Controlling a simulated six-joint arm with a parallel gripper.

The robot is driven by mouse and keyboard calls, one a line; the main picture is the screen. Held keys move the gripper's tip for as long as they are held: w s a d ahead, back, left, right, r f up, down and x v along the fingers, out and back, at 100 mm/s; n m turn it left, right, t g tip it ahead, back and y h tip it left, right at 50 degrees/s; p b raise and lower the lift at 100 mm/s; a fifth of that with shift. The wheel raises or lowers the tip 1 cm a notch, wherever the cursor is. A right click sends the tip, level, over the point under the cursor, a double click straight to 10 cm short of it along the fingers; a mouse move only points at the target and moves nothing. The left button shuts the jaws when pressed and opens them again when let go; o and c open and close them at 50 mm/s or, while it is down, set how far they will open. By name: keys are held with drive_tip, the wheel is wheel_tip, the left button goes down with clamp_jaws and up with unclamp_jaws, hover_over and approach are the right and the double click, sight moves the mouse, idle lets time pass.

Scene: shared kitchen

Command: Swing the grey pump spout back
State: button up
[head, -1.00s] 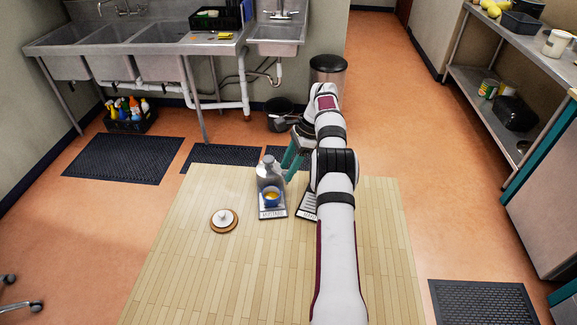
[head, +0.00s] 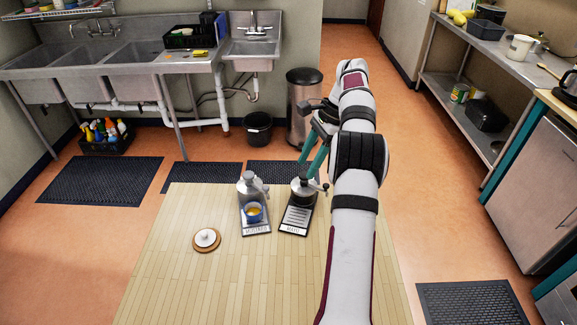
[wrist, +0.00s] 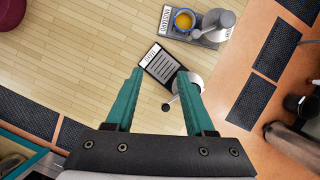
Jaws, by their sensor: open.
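The grey pump (head: 249,187) stands at the back of a labelled tray (head: 256,230) on the wooden table. A blue cup (head: 254,211) with yellow contents stands in front of it, by the spout (head: 263,189); the wrist view shows the pump (wrist: 227,19) too. To its right, a second silver vessel (head: 302,192) stands on another labelled tray (head: 297,218). A thin arm with a black knob (wrist: 166,107) sticks out of it. My gripper (wrist: 160,72) is open and empty above this second station. Its right finger hides part of the vessel.
A round wooden piece with a white knob (head: 207,239) lies at the table's left (head: 185,285). The table's front is clear. Behind are floor mats (head: 207,175), a black bucket (head: 258,129), a steel bin (head: 304,105) and sinks (head: 130,65).

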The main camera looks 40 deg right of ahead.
sight(264, 190)
drive_tip(key=shift+s+d+r, duration=0.15)
drive_tip(key=shift+s, duration=0.15)
drive_tip(key=shift+c, duration=0.3)
